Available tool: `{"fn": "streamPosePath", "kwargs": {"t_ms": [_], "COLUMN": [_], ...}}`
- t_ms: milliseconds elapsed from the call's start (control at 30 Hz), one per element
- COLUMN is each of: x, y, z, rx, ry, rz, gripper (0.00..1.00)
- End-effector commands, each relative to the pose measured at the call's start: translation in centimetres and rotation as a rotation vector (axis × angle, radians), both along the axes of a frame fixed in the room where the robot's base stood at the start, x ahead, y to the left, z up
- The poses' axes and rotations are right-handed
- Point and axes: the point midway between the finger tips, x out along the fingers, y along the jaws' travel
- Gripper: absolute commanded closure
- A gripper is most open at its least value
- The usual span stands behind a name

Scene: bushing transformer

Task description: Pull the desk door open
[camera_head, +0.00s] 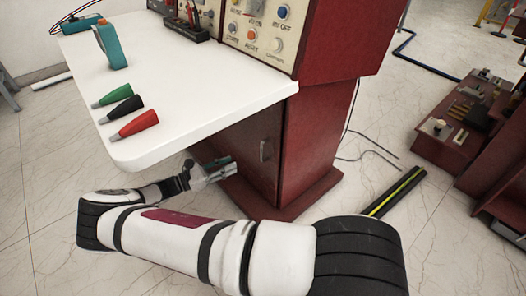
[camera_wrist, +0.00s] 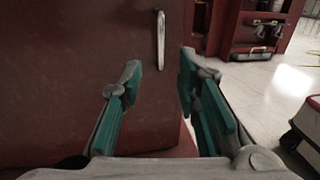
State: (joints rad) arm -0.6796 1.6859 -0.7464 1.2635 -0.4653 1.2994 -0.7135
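The desk door (camera_head: 247,150) is a dark red panel under the white tabletop, and it looks closed. Its small metal handle (camera_head: 264,150) is near the right edge of the door. In the wrist view the door (camera_wrist: 75,60) fills the left side, and the handle (camera_wrist: 161,40) stands upright ahead, between and beyond my fingertips. My gripper (camera_head: 225,166) is under the tabletop, to the left of the handle and apart from it. In the wrist view my gripper (camera_wrist: 160,75) is open and empty, with teal pads on both fingers.
The white tabletop (camera_head: 190,85) overhangs my gripper and holds several coloured clips and a teal tool. A control panel (camera_head: 258,30) rises behind it. A black and yellow strip (camera_head: 398,192) lies on the floor to the right. A red unit (camera_head: 460,120) stands further right.

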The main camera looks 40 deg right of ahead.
Motion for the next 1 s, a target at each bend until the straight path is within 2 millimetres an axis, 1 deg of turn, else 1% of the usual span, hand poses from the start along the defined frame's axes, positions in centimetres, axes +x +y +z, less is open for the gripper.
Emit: {"fn": "streamPosePath", "kwargs": {"t_ms": [400, 600, 700, 800, 1000], "x": [-1.4, -1.9, -2.0, -2.1, -2.1], "y": [-7.9, -10.9, -11.8, -12.3, -12.5], "z": [-0.2, -0.2, -0.1, -0.1, 0.0], "rx": [-0.002, -0.001, -0.001, 0.0, 0.0], "ry": [0.0, 0.001, 0.0, 0.0, 0.0], "rz": [-0.005, -0.004, -0.003, -0.002, -0.002], "gripper": [0.7, 0.7, 0.7, 0.7, 0.7]}}
